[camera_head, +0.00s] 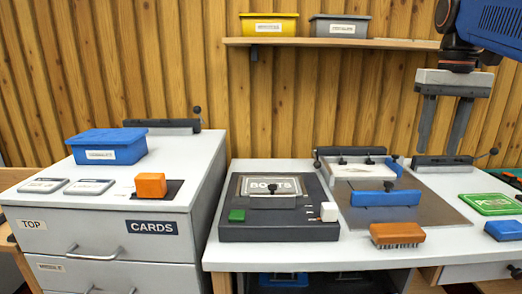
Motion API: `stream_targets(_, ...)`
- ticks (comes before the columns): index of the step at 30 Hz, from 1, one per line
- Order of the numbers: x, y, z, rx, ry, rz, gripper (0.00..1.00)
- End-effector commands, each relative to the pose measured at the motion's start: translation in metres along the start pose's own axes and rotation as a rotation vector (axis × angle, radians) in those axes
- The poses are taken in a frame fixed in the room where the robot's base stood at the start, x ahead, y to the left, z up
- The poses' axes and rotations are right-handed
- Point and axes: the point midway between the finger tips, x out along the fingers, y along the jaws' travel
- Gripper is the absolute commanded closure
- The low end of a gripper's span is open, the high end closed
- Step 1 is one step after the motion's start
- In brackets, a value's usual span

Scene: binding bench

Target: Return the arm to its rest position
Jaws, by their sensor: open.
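My gripper (445,125) hangs at the upper right of the head view, with its two grey fingers pointing down and apart. It is open, and nothing shows between the fingers. It is in the air in front of the wood wall, above the right part of the bench (370,250). My arm enters from the top right corner, and most of it is out of view.
A shelf (340,43) with a yellow bin (268,25) and a grey bin (339,27) is left of my gripper. Below are a metal plate (430,205), a blue bar (386,198), an orange brush (397,234) and a dark BOLTS device (280,233). A drawer cabinet (85,222) stands left.

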Motion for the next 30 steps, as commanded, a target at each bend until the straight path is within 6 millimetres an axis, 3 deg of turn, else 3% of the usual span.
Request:
stream_targets(11, 0.038, -0.014, 0.022, -0.034, 0.057, 0.0, 0.58)
stream_targets(17, 0.075, -0.025, 0.043, -0.065, 0.111, -0.002, 0.58)
stream_targets(20, 0.104, -0.032, 0.061, -0.088, 0.152, -0.005, 0.58)
stream_targets(30, 0.229, -0.052, 0.127, -0.175, 0.309, -0.027, 0.58)
